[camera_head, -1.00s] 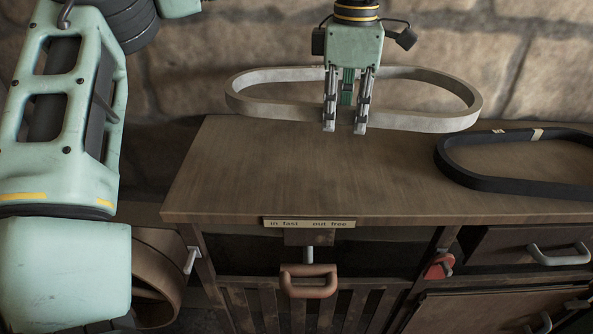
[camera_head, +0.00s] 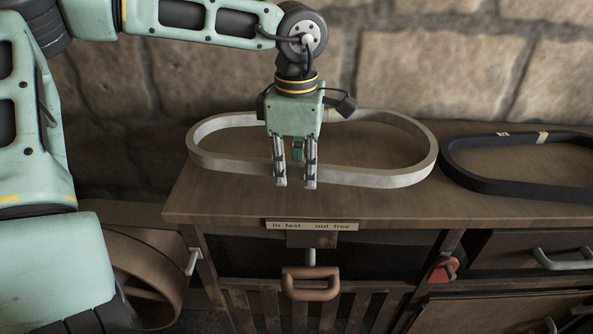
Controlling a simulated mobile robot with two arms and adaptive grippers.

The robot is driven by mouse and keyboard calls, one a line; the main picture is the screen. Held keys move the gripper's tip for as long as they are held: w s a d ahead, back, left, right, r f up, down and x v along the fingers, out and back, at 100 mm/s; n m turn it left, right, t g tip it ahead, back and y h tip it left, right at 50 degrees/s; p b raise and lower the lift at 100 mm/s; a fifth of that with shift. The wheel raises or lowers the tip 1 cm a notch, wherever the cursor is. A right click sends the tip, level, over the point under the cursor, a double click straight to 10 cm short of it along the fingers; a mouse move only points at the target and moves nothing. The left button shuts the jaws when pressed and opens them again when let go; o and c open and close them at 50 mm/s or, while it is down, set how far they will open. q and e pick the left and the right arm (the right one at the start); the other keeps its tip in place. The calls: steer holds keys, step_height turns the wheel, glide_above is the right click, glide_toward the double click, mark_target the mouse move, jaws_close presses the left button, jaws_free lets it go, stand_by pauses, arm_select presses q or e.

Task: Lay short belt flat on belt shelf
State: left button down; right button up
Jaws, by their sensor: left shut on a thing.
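A light grey loop belt (camera_head: 390,178), which I take to be the short belt, lies level over the left part of the brown wooden top (camera_head: 225,205), which I take to be the belt shelf. My left gripper (camera_head: 295,184) points down and is shut on the belt's near side, left of its middle. The belt's near side looks very low over the wood; I cannot tell whether it touches. The gripper hides a small part of the belt. My right gripper is not in view.
A black belt (camera_head: 510,190) lies on the top at the right, close to the grey belt's right end. A stone wall (camera_head: 440,70) stands behind. Below the front edge are a brown handle (camera_head: 311,291), a red latch (camera_head: 441,269) and drawers.

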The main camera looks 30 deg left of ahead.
arm_select(q)
steer(key=shift+w+a+f, duration=0.1)
steer(key=shift+f, duration=0.55)
steer(key=shift+f+b, duration=0.35)
steer(key=shift+b, duration=0.05)
steer(key=shift+f+b, duration=0.3)
steer(key=shift+b, duration=0.05)
steer(key=c, duration=1.8)
jaws_free()
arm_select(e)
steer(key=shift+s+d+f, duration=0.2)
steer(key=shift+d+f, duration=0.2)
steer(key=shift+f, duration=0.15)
